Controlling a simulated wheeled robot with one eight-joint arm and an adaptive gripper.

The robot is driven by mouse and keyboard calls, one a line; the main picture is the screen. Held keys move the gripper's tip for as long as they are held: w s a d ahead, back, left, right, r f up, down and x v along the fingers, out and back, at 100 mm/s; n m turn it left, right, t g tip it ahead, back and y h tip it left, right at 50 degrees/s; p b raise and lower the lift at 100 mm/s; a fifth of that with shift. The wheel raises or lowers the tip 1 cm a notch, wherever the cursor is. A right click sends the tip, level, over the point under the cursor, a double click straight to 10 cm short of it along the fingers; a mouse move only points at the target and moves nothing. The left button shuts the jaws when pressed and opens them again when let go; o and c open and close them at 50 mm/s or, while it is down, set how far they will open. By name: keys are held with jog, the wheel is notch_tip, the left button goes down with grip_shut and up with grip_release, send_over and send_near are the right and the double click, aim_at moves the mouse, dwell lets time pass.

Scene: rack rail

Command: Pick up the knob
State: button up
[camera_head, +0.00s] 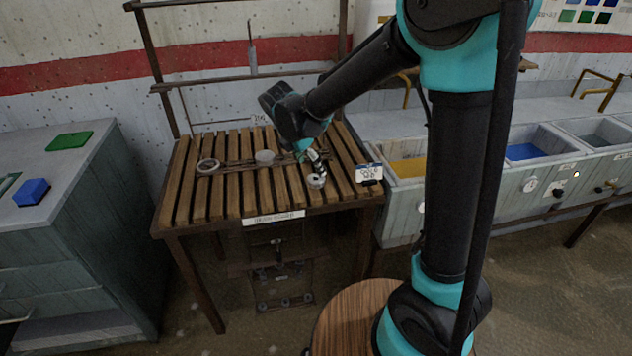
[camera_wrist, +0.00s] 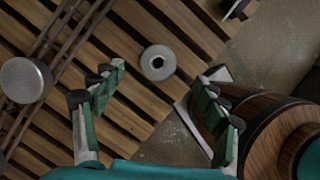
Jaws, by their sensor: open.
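A small round grey piece with a dark centre, which looks like the knob (camera_head: 316,181), rests on the slatted wooden table near its front right. In the wrist view the same piece (camera_wrist: 158,62) shows between and just beyond my fingertips. My gripper (camera_head: 314,163) points down over that part of the table. In the wrist view my gripper (camera_wrist: 159,78) has its fingers wide apart, with nothing between the pads. A larger plain grey round piece (camera_wrist: 25,80) lies to the left; it also shows in the head view (camera_head: 265,157). I cannot tell how high my fingertips are.
Dark rails run across the slats. A grey cabinet (camera_head: 75,240) is left, and a counter with coloured bins (camera_head: 525,152) is right.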

aim_at(315, 175)
jog(key=shift+x, duration=3.05)
jog(key=shift+a, duration=0.2)
jog(key=c, duration=1.3)
